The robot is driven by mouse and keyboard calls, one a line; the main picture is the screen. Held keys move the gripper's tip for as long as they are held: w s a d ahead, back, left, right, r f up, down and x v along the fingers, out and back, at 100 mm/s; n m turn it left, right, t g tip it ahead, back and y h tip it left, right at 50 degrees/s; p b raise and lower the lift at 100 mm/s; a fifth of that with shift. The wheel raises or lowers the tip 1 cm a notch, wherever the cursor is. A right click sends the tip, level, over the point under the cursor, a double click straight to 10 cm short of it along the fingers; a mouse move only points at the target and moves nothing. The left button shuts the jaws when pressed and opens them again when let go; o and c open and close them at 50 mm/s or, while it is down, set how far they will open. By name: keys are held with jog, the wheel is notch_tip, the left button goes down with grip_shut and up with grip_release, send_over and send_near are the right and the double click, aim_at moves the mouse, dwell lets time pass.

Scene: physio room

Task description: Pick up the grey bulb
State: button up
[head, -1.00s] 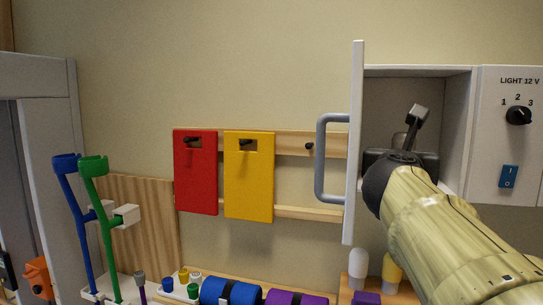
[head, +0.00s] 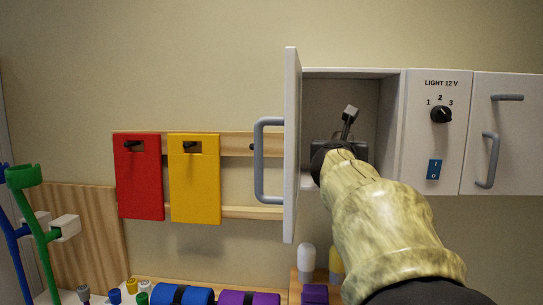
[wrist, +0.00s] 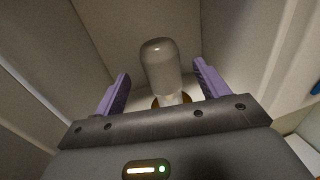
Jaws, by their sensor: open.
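The grey bulb (wrist: 160,66) stands in the wrist view, with its rounded glass end up and a brass-coloured ring around its base. My gripper (wrist: 160,72) is open, with one purple finger on each side of the bulb and a visible gap on both sides. In the head view my gripper (head: 335,140) is inside the open cabinet (head: 391,110). The bulb is hidden there behind my arm and gripper.
The cabinet's open door (head: 292,150) with its grey handle (head: 260,160) stands close left of my arm. A panel with a knob (head: 441,114) and a blue switch (head: 434,169) is to the right. A white bulb (head: 307,258) and a yellow bulb (head: 336,262) stand below.

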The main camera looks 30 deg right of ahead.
jog(key=shift+x, duration=1.25)
jog(key=shift+s+a, duration=0.1)
jog(key=shift+a, duration=0.05)
jog(key=x, duration=0.1)
jog(key=p+x, duration=0.1)
jog(key=x, duration=0.1)
jog(key=p+x, duration=0.1)
jog(key=x, duration=0.1)
jog(key=shift+d+r, duration=0.2)
jog(key=shift+r, duration=0.1)
jog(key=shift+a, duration=0.1)
